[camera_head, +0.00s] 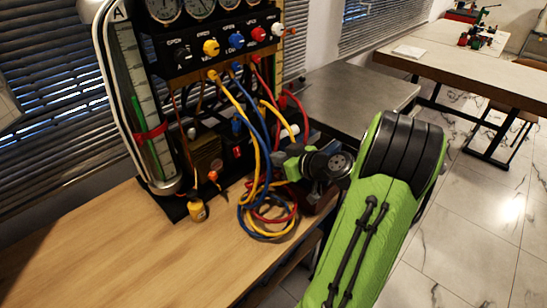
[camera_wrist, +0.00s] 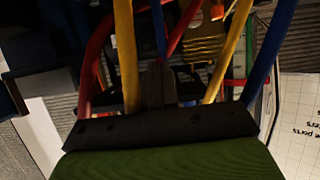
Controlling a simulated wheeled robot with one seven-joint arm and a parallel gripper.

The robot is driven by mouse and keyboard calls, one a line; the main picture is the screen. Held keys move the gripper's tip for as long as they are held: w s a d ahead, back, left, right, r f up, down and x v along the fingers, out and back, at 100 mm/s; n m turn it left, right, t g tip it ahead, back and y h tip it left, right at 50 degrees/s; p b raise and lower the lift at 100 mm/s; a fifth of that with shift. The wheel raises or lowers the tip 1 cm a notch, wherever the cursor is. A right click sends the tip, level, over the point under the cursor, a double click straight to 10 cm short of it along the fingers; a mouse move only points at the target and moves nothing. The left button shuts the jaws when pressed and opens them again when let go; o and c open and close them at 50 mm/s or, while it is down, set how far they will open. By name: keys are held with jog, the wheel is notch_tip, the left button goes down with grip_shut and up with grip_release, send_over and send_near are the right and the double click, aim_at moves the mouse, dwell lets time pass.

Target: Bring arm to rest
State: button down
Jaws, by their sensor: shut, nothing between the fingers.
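My gripper (camera_wrist: 157,84) shows in the wrist view as a dark pair of fingers pressed together, with nothing between them. In the head view my green and black arm reaches in from the lower right, and its wrist end is beside the gauge rig's hoses. The fingertips are hard to make out there. Yellow (camera_head: 232,101), blue (camera_head: 251,120) and red (camera_head: 297,115) hoses hang close to the gripper. In the wrist view they pass on both sides of the fingers; I cannot tell whether they touch.
The gauge rig (camera_head: 213,45) with knobs and a sight tube (camera_head: 133,95) stands on a wooden bench (camera_head: 110,250). A grey metal table (camera_head: 345,90) is behind my arm. A farther table (camera_head: 450,60) is at the upper right. Tiled floor (camera_head: 465,240) is open at the right.

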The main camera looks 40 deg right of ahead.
dwell(0.3)
jog(key=s+a+r+n+g+y+p, duration=0.1)
jog(key=a+r+g+p, duration=0.2)
jog(key=a, duration=0.8)
jog(key=s+a+r+n+g+p, duration=0.1)
jog(key=a+r+n+g, duration=0.2)
jog(key=a, duration=0.8)
jog(key=s+a+r+m+g+p, duration=0.1)
jog(key=s+a+r+m+p, duration=0.1)
jog(key=s, duration=0.6)
jog(key=s+a+r+m+g+h+p, duration=0.1)
jog(key=s+a+r+m, duration=0.1)
jog(key=s+r, duration=0.3)
jog(key=s+a, duration=0.1)
jog(key=s, duration=0.2)
jog(key=shift+a+p, duration=0.3)
jog(key=shift+p, duration=0.1)
